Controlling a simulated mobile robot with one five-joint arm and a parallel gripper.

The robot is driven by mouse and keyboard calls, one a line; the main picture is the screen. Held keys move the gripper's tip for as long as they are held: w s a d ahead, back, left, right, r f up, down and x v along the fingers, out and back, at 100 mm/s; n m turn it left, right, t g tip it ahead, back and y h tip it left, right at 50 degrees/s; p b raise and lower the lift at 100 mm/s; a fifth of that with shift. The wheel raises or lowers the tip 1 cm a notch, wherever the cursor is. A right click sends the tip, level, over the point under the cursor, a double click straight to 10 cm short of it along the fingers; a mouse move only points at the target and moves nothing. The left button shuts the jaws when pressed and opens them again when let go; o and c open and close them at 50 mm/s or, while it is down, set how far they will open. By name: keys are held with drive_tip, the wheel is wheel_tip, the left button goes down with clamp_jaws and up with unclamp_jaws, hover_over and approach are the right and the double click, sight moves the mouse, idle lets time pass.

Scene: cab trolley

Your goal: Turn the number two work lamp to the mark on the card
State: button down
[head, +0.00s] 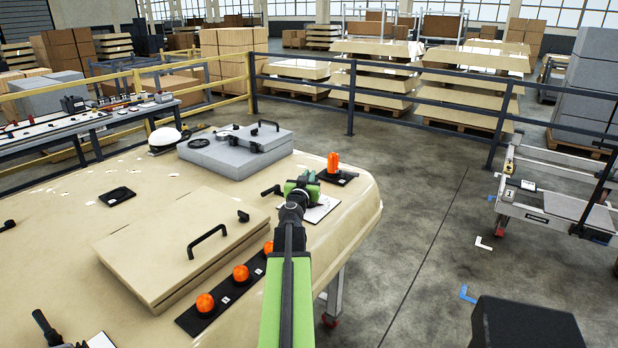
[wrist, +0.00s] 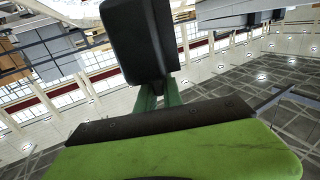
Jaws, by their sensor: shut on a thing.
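My gripper (head: 302,186) is at the right side of the tan cab-shaped top, above a white card (head: 322,210). It is shut on a black work lamp, whose dark end (head: 270,190) sticks out to the left of the green jaws. In the wrist view a large black block, seemingly the lamp head (wrist: 138,40), stands beyond the green fingers (wrist: 158,95). My gripper and arm hide most of the lamp and part of the card. The card's mark and the lamp's number cannot be read. Another black lamp (head: 45,326) is at the lower left, by a second white card (head: 101,340).
An orange beacon (head: 333,163) on a black plate stands close behind my gripper. Several orange knobs (head: 240,273) line a black strip beside my arm. A raised hatch (head: 165,240) with a black handle lies left. A grey case (head: 235,152) and white helmet (head: 164,138) are behind.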

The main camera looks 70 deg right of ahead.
drive_tip(key=n+t+y, duration=0.1)
drive_tip(key=n+t, duration=0.1)
drive_tip(key=t, duration=0.1)
drive_tip(key=n+t+y, duration=0.1)
drive_tip(key=n+t, duration=0.1)
drive_tip(key=shift+s+d+t, duration=0.1)
drive_tip(key=shift+d+t, duration=0.05)
drive_tip(key=shift+t, duration=0.25)
drive_tip(key=shift+r+n+t+y, duration=0.1)
drive_tip(key=shift+n+t+y, duration=1.4)
drive_tip(key=shift+t, duration=0.6)
drive_tip(key=shift+n, duration=0.3)
drive_tip(key=c, duration=1.5)
unclamp_jaws()
